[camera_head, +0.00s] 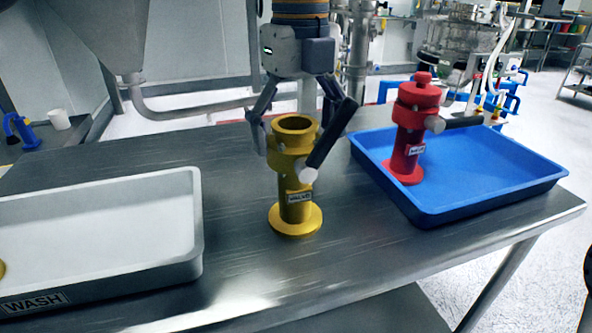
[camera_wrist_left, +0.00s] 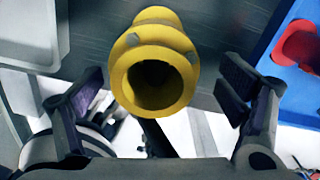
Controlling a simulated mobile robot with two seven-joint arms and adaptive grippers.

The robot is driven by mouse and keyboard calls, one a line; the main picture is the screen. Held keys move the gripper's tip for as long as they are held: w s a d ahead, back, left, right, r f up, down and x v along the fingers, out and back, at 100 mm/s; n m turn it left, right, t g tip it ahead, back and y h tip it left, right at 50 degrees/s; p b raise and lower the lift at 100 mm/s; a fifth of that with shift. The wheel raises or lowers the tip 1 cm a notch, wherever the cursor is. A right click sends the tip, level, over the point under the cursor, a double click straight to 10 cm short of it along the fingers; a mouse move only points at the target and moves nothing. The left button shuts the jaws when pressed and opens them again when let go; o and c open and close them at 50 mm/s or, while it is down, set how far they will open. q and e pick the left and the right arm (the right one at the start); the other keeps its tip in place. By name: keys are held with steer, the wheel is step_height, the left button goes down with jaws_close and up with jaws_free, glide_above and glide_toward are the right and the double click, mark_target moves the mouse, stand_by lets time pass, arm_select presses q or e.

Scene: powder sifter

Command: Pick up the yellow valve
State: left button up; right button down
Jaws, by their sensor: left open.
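The yellow valve (camera_head: 295,211) stands upright on the metal table in the head view. Its black handle (camera_head: 330,140) slants up to the right and covers part of one finger. My left gripper (camera_head: 293,138) is at the valve's upper end, with one finger on each side of it. In the left wrist view the yellow valve (camera_wrist_left: 152,38) shows its open round end between the spread fingers. Gaps show between the fingers (camera_wrist_left: 163,88) and the valve. My right gripper is not in view.
A blue tray (camera_head: 500,200) on the right holds an upright red valve (camera_head: 405,150). A white-grey tray (camera_head: 100,280) labelled WASH lies at the left. Bare table (camera_head: 360,250) surrounds the yellow valve. A white cup (camera_head: 59,119) stands at the back left.

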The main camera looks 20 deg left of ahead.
mark_target(295, 158)
arm_select(q)
steer(key=f, duration=0.4)
steer(key=shift+s+a, duration=0.25)
steer(key=shift+f, duration=0.2)
steer(key=shift+w, duration=0.1)
steer(key=c, duration=2)
steer(key=shift+r, duration=0.1)
